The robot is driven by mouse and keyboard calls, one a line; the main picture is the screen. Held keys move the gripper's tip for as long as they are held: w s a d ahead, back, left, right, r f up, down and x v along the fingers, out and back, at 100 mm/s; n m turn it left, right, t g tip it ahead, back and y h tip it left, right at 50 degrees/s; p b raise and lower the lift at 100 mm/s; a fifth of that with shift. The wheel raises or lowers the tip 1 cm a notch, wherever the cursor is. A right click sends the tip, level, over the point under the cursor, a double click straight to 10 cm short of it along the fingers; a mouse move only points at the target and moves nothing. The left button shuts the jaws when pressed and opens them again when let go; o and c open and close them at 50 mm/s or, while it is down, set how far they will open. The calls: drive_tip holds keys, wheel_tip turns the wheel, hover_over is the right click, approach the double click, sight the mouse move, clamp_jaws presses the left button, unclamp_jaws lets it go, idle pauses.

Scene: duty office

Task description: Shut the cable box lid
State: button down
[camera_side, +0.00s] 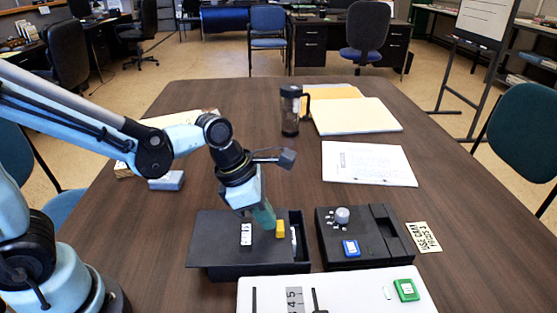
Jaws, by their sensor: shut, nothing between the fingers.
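The black cable box (260,270) stands on the table near the front, left of centre. Its flat dark lid (218,228) reaches out to the left, and a narrow opening shows at the box's right end. A white object (293,240) shows inside that opening. The lid bears a white label and a yellow block-like handle (280,229) near its right edge. My gripper (264,218) points down over the lid, shut and empty, just left of the yellow handle. I cannot tell whether its tip touches the handle or lid.
A black unit (362,258) with a grey knob and blue tag stands close to the right. A white panel (340,290) with a green tag lies in front. Papers (366,163), folders (358,117) and a dark mug (291,112) lie farther back.

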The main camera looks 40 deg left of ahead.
sight(244, 234)
drive_tip(key=shift+w+d, duration=1.35)
drive_tip(key=shift+d, duration=0.05)
drive_tip(key=s+a, duration=0.3)
drive_tip(key=shift+s+a, duration=0.15)
drive_tip(key=shift+a, duration=0.05)
drive_tip(key=v, duration=1)
drive_tip(key=a+f+m+t+y, duration=0.1)
drive_tip(key=a+m, duration=0.3)
drive_tip(key=m, duration=0.9)
drive_tip(key=s+a+f+m+t+y, duration=0.1)
drive_tip(key=a+m+t+y, duration=0.1)
drive_tip(key=m, duration=1.2)
drive_tip(key=shift+a+f+t, duration=0.25)
drive_tip(key=shift+a+t, duration=0.25)
drive_tip(key=shift+a, duration=0.4)
